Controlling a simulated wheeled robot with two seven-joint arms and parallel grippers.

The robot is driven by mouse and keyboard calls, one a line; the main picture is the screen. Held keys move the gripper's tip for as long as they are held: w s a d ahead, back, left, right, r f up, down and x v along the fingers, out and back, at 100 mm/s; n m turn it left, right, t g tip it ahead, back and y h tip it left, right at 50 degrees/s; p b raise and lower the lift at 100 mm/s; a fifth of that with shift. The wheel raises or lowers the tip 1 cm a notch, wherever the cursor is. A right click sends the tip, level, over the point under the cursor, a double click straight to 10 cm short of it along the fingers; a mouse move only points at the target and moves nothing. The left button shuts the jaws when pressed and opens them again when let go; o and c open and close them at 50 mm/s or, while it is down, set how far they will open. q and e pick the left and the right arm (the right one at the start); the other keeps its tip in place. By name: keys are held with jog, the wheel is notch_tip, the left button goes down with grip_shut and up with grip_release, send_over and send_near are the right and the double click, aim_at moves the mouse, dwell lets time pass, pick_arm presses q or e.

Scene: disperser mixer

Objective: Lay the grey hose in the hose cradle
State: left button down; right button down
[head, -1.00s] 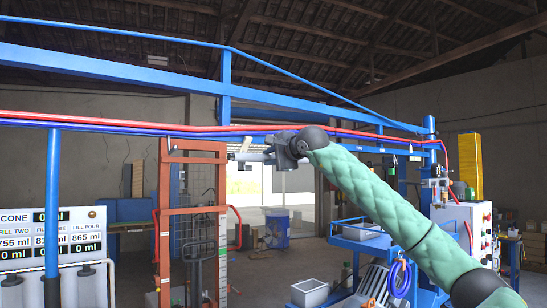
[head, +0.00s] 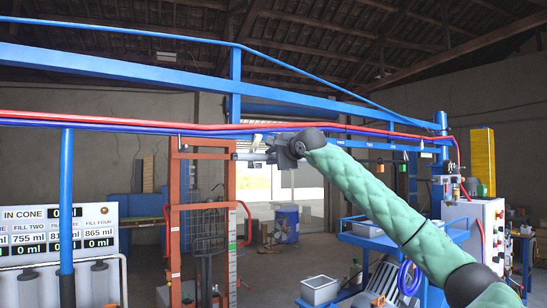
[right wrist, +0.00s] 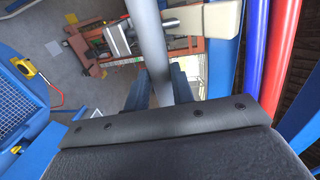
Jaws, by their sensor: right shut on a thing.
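My right gripper (head: 262,156) is high up, just below the red and blue lines along the blue beam. In the right wrist view its dark fingers (right wrist: 161,90) are shut on the grey hose (right wrist: 150,42), a smooth grey tube that runs up out of the picture. A cream-coloured piece (right wrist: 222,20) lies just right of the hose in that view; it also shows above the gripper in the head view (head: 257,141). It may be the hose cradle, but I cannot tell for sure. The hose does not show clearly in the head view. My left gripper is out of view.
A red pipe (head: 100,117) runs close above my right gripper, under the blue beam (head: 110,66). An orange frame (head: 174,225) stands left of the gripper. A blue bench with a white bin (head: 320,290) and a control cabinet (head: 475,225) stand to the right.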

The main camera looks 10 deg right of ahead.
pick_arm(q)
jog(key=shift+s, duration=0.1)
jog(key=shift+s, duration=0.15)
pick_arm(e)
jog(key=shift+f, duration=0.1)
pick_arm(q)
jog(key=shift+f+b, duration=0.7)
jog(key=shift+b, duration=0.05)
pick_arm(e)
jog(key=shift+f, duration=0.65)
jog(key=c, duration=1.1)
grip_release()
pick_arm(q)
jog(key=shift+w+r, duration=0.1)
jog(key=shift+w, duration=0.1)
